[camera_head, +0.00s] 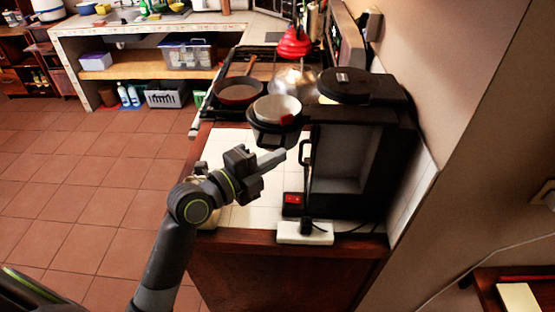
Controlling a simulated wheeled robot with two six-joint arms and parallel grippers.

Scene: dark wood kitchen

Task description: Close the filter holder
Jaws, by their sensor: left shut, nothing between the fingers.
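The black coffee machine (390,150) stands on the white-tiled counter against the wall, its grey inner space facing me. Its filter holder (268,128), a dark cup with a white inside (277,107), sticks out to the left of the machine body, so it is swung open. A small red patch shows on its rim. My left gripper (280,157) is shut and empty, in front of and below the filter holder, with its fingers pointing right toward the machine. A visible gap separates it from the holder. My right gripper is not in view.
A red switch (293,198) and a white power strip (305,233) with a dark plug are at the counter's front. A pan (238,92) sits on the stove behind. The wall closes off the right; tiled floor (90,195) is free at left.

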